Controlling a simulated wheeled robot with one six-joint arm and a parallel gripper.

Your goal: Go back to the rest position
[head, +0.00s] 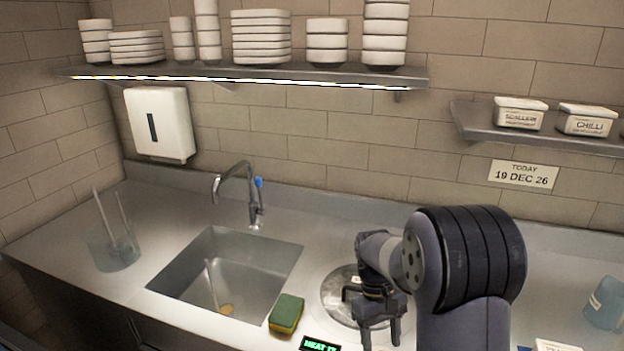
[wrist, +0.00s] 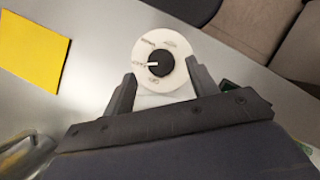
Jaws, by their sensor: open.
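My gripper (head: 381,338) is low at the bottom of the head view, just in front of a round steel lid (head: 333,301) in the counter, which my arm partly covers. In the wrist view my gripper (wrist: 160,72) is open, its two fingers apart. A white round dial with a black knob (wrist: 159,62) shows between and beyond the fingertips. Nothing is visibly held. Whether the fingers touch the dial cannot be told.
A yellow-green sponge (head: 287,313) lies between the sink (head: 180,286) and the lid. A lit green display (head: 320,345) is close to my gripper. A faucet (head: 240,190) stands behind the sink. A clear container (head: 112,248) is left; a bluish one (head: 606,304) is right.

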